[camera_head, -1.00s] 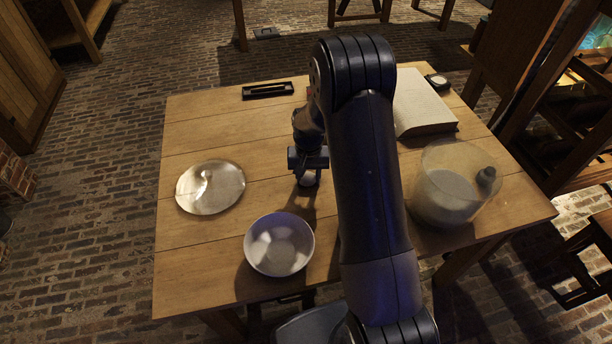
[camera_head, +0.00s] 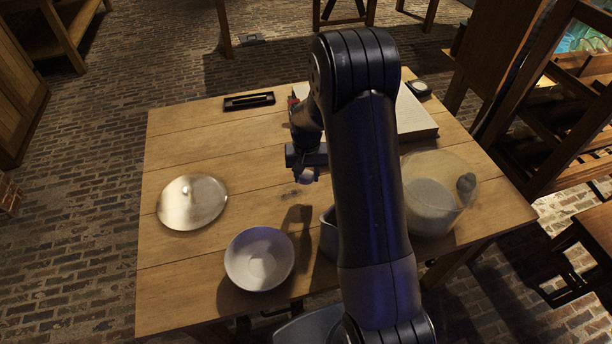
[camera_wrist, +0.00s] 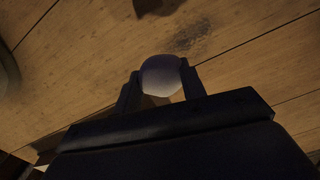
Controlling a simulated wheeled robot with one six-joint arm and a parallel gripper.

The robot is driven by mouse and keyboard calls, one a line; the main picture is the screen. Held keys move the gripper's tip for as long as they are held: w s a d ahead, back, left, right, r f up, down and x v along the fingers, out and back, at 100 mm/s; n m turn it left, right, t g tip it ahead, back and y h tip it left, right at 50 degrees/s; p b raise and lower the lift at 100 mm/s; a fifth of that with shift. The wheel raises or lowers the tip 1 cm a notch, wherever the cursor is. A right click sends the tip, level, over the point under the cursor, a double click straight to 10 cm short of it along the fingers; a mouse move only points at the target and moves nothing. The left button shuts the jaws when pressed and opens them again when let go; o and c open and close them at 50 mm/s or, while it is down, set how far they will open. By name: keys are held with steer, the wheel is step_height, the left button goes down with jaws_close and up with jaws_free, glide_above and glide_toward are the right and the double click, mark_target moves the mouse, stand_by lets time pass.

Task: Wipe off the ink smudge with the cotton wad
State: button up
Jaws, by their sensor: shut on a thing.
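My gripper (camera_head: 306,170) is shut on a whitish, rounded cotton wad (camera_head: 307,177), held just above the wooden table. In the wrist view the wad (camera_wrist: 161,75) sits between both fingertips. The ink smudge (camera_wrist: 192,38) shows there as a faint, dark, blurred patch on the boards, just beyond the wad. In the head view the smudge (camera_head: 291,193) is a small dark mark just below and left of the wad. The wad's underside is hidden, and its shadow falls apart from it.
A white bowl (camera_head: 250,263) stands at the front, with a round lid (camera_head: 180,213) to its left. A glass jar (camera_head: 425,205) and a book (camera_head: 419,125) are right of my arm. A grey container (camera_head: 328,238) is partly hidden by my arm. A black pen tray (camera_head: 249,101) lies behind.

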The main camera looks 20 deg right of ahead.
mark_target(306, 174)
steer(key=shift+r+p, duration=0.9)
steer(key=shift+r, duration=0.85)
